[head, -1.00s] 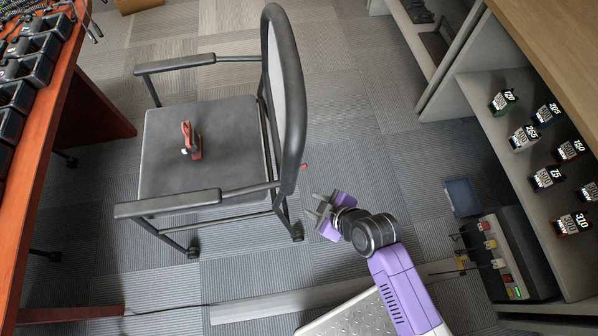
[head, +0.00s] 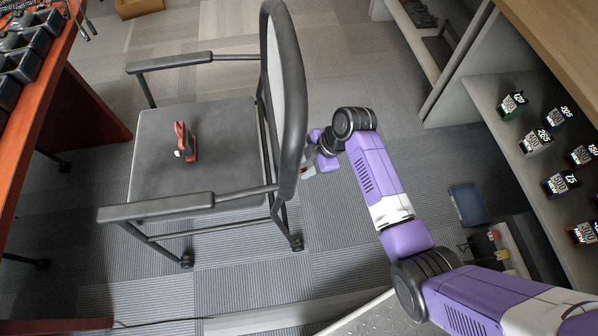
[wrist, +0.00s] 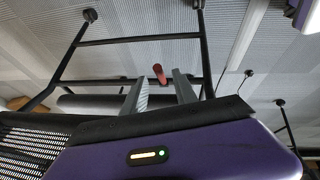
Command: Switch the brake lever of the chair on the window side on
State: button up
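The chair (head: 203,153) is dark grey with black armrests and a tall backrest, and stands beside the red-brown desk. In the wrist view, a small red lever (wrist: 159,73) sits at a dark bar of the chair's frame (wrist: 125,41). In the head view, my gripper (head: 308,166) is just right of the backrest, low behind the chair, partly hidden by my arm. In the wrist view, the two fingers of my gripper (wrist: 160,77) are apart, with the lever showing between their tips. I cannot tell whether they touch it.
A red and black tool (head: 186,142) lies on the seat. The desk (head: 42,110) is at the left. A shelf (head: 490,95) with several labelled boxes is at the right, with a blue item (head: 468,204) on the floor near it. Carpet (head: 385,85) behind the chair is clear.

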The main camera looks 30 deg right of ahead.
aim_at(301, 171)
jog(key=shift+b+x, duration=0.5)
jog(key=shift+x, duration=1.85)
grip_shut()
